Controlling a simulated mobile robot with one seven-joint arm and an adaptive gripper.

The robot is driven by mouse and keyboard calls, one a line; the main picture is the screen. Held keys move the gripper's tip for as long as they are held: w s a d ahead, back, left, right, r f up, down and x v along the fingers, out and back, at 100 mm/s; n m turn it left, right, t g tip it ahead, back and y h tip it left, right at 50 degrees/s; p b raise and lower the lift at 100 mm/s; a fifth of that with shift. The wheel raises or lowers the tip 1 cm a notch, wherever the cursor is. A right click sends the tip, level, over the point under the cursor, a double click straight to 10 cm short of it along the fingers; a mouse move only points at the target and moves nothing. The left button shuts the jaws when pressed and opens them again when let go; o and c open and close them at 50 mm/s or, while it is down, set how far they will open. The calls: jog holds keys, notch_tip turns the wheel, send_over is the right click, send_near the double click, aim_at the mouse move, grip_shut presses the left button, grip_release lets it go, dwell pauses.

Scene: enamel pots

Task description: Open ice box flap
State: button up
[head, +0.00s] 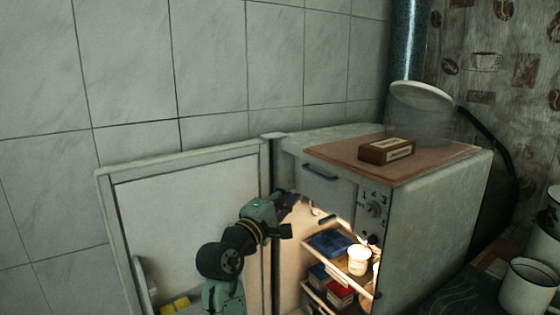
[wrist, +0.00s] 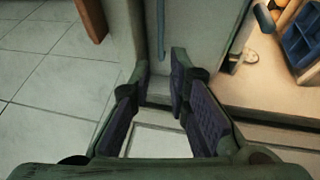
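The ice box flap (head: 326,190) is the pale panel at the top of the fridge front and looks closed. It has a dark blue bar handle (head: 320,172), which shows in the wrist view as a thin blue bar (wrist: 161,32) just beyond the fingers. My gripper (head: 289,201) is at the lower left of the flap, by the hinge side of the open fridge door. In the wrist view its two fingers (wrist: 160,78) are apart with nothing between them. The handle lies ahead of the fingertips, not between them. Whether a finger touches the panel is unclear.
The fridge door (head: 190,200) stands open to the left, behind my arm. Below the flap are lit shelves with a blue tray (head: 328,242) and a white cup (head: 358,260). A wooden board (head: 440,155) with a small brown box (head: 386,151) lies on top.

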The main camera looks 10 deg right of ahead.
aim_at(312, 172)
jog(key=p+x, duration=0.1)
jog(key=x, duration=0.5)
jog(key=p+x, duration=0.1)
jog(key=x, duration=0.3)
jog(key=shift+s+d+r+p, duration=0.1)
jog(key=shift+s+d+p, duration=0.15)
jog(key=shift+s+p, duration=0.05)
jog(key=shift+w+d, duration=0.3)
jog(key=shift+w, duration=0.1)
jog(key=shift+c, duration=0.6)
grip_shut()
